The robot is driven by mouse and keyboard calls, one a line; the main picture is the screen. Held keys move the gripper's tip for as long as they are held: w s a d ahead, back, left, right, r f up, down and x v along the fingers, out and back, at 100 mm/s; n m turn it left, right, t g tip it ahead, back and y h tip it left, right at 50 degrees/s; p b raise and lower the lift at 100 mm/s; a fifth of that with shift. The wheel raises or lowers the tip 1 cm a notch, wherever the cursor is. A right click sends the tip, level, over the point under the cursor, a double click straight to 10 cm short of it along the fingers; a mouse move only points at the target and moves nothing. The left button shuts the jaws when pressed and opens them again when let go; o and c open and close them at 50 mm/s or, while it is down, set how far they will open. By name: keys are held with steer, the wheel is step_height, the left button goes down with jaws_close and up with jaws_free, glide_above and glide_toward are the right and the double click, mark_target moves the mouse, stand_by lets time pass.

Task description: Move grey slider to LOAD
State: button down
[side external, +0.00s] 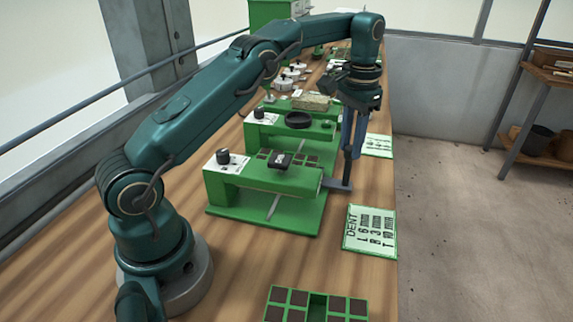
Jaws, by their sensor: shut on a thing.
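The tray seeder is a green machine (262,182) with bridges across it and a small black part on the near bridge. The grey slider (340,186) sticks out at its right side, low by the end of the near bridge, with a dark upright part above it. My gripper (349,154) points down at the right of the machine, its blue fingers shut on the slider's upright part. The fingers hide much of that part. I cannot make out a LOAD mark.
A green-edged card (370,229) reading "DENT" lies right of the machine, near the table edge. A green cell tray (316,306) lies in front. White round dishes (284,84) stand behind. Bare wooden table (255,258) lies between machine and cell tray.

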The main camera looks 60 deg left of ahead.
steer(key=shift+w, duration=0.1)
steer(key=c, duration=0.6)
jaws_free()
steer(key=shift+c, duration=0.2)
